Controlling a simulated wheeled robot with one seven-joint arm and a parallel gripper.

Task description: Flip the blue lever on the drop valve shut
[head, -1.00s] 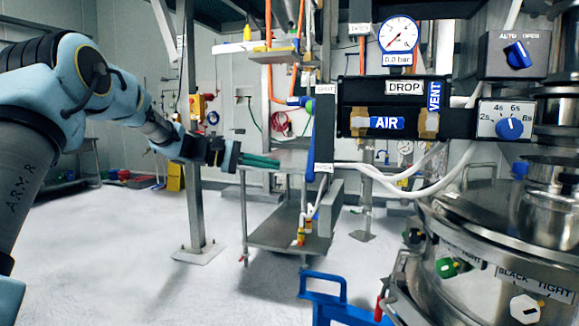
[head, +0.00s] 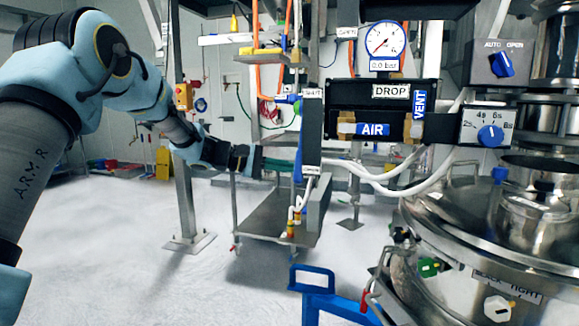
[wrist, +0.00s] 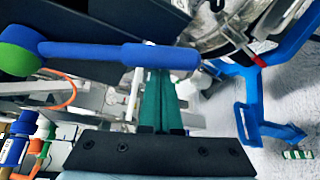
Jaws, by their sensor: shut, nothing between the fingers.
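The drop valve's black box (head: 345,95) carries DROP, AIR and VENT labels. Its blue lever (head: 298,163) hangs down along the left side of an upright dark plate, towards the lower label that reads OPEN; a SHUT label is at the top. In the wrist view the lever (wrist: 160,57) runs sideways from a green and blue pivot at the left. My gripper (head: 289,165) is to the left of the lever's lower end. Its teal fingers (wrist: 158,78) are shut and empty, with tips at the lever's handle. I cannot tell whether they touch it.
A grey metal cart (head: 270,225) stands below the gripper. White hoses (head: 390,180) run from the valve to the right. A steel vessel (head: 480,235) fills the right, with a blue frame (head: 335,300) in front. The floor at the left is open.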

